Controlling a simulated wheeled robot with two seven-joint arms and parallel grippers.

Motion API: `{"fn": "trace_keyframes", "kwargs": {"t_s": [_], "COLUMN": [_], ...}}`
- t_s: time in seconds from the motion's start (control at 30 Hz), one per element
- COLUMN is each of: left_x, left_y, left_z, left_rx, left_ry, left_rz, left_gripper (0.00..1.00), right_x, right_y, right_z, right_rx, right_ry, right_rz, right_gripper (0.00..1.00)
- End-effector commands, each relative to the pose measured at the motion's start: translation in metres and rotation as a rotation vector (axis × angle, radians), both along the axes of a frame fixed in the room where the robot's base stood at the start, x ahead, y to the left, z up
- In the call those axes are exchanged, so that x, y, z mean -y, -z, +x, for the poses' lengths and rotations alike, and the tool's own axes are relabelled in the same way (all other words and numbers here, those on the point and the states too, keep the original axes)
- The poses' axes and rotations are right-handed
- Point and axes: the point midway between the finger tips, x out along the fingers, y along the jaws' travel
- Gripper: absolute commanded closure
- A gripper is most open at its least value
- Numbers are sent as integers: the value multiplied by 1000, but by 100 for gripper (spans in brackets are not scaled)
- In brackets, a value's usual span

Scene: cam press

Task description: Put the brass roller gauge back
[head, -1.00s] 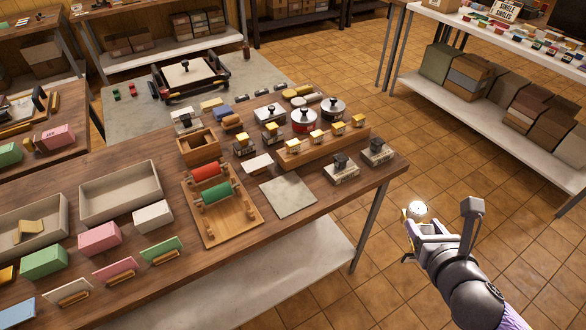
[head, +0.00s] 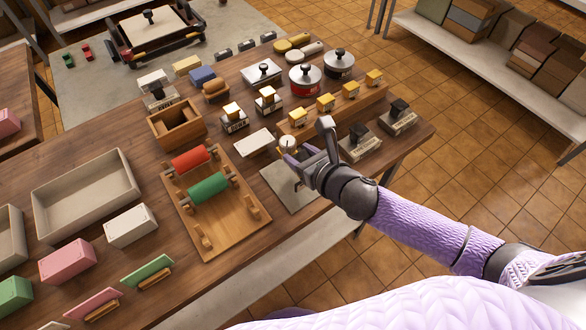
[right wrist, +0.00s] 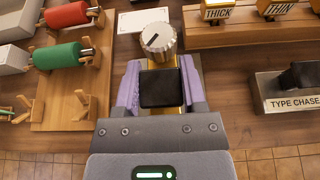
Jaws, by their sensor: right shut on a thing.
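The brass roller gauge (right wrist: 160,40), with a round silver knurled dial on top and a black block below it, is between the purple fingers of my right gripper (right wrist: 162,85). The gripper is shut on it. In the head view the gauge's pale dial (head: 288,142) shows at the tip of my right gripper (head: 292,153). Both are above the table near the grey square plate (head: 282,188), just in front of the wooden rack. The gauge's lower part is mostly hidden by the gripper. My left gripper is not in view.
A wooden stand (head: 225,222) with red and green rollers is to the left. A white card (head: 255,142) lies behind the gripper. A rack (head: 372,103) with yellow-topped pieces labelled THICK and THIN is behind; black-topped type chase blocks (head: 360,145) stand right.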

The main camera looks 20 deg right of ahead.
Motion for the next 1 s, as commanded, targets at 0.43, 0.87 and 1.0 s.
{"fn": "trace_keyframes", "kwargs": {"t_s": [0.43,0.87,1.0], "left_x": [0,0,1], "left_y": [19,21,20], "left_z": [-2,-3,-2], "left_rx": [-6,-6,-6], "left_ry": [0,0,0], "left_rz": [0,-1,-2], "left_gripper": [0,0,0], "right_x": [0,0,0], "right_y": [39,42,41], "right_z": [0,0,0], "right_rx": [2,0,0], "right_ry": [0,0,0], "right_rz": [0,-1,-1], "right_gripper": [100,12,12]}}
